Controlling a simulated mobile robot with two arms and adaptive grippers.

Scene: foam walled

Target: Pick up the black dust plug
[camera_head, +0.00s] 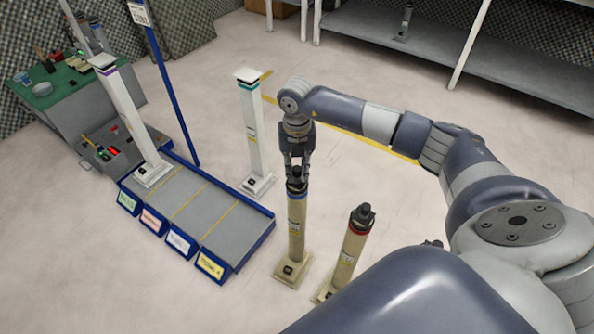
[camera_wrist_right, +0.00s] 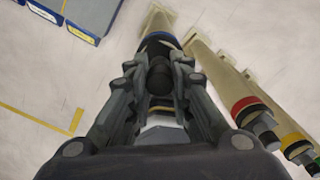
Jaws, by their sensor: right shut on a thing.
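The black dust plug (camera_head: 296,185) sits at the top of a tan upright post (camera_head: 295,235) with a blue band. My right gripper (camera_head: 297,168) is above the post, pointing down, with its fingers around the plug. In the right wrist view the plug (camera_wrist_right: 160,77) lies between the two fingertips (camera_wrist_right: 160,85), and they are shut on it. The post still lines up directly below the plug, its foot on the floor. Whether the plug is clear of the post's top cannot be told. My left gripper is not in view.
A tan post with a red band (camera_head: 350,255) stands close on the right. A yellow-banded one (camera_wrist_right: 293,143) shows in the wrist view. Left are a blue-edged, labelled rack (camera_head: 232,240), a green-banded white post (camera_head: 252,135) and a purple-banded one (camera_head: 122,105). Floor behind is open.

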